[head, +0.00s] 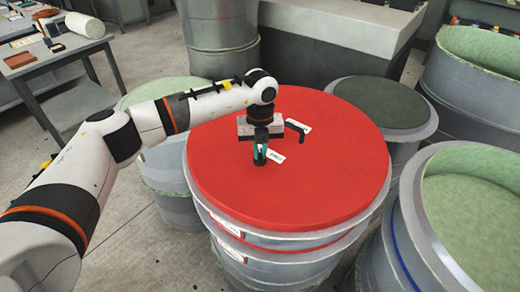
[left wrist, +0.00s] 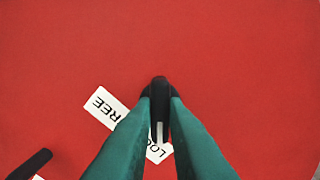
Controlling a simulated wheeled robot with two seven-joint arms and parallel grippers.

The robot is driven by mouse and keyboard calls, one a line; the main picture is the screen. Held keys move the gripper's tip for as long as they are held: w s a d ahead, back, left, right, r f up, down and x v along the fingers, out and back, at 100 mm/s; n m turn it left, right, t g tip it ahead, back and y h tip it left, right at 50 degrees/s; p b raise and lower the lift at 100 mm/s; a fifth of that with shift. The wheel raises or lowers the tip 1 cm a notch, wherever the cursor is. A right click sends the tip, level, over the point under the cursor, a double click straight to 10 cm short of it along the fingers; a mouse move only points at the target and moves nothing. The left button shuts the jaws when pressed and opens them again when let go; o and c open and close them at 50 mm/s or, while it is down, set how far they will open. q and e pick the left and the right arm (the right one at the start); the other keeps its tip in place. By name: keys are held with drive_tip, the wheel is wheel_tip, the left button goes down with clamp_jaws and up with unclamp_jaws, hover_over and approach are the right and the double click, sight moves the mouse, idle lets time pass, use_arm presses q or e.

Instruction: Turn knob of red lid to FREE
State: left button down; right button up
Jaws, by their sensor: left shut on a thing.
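The red lid (head: 330,180) lies flat on top of a large grey drum. My left gripper (head: 261,158) reaches down over its middle, with teal fingers shut on a black knob. In the left wrist view, the fingertips (left wrist: 160,98) close on both sides of the knob (left wrist: 160,82). A white label (left wrist: 105,106) runs diagonally beneath: "FREE" shows left of the knob, and "LOC" shows below it, partly hidden by the fingers. A pale strip shows on the knob's lower end, on the "LOC" side. My right gripper is out of view.
A second black handle (head: 297,128) with a white tag stands on the lid behind the gripper; it also shows in the left wrist view (left wrist: 30,165). A workbench (head: 50,65) stands at the back left.

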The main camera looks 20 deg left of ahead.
use_arm(q)
drive_tip(key=m+b, duration=0.2)
drive_tip(key=m, duration=0.2)
drive_tip(key=shift+f+b, duration=0.15)
drive_tip(key=shift+b, duration=0.15)
drive_tip(key=m+b, duration=0.3)
drive_tip(key=m, duration=0.3)
drive_tip(key=m+b, duration=0.1)
drive_tip(key=m, duration=0.2)
drive_tip(key=shift+m, duration=0.4)
drive_tip(key=shift+r+m+b, duration=0.2)
drive_tip(key=shift+m+b, duration=0.35)
drive_tip(key=shift+m, duration=1.45)
drive_tip(key=c, duration=1.4)
unclamp_jaws()
drive_tip(key=shift+c, duration=0.2)
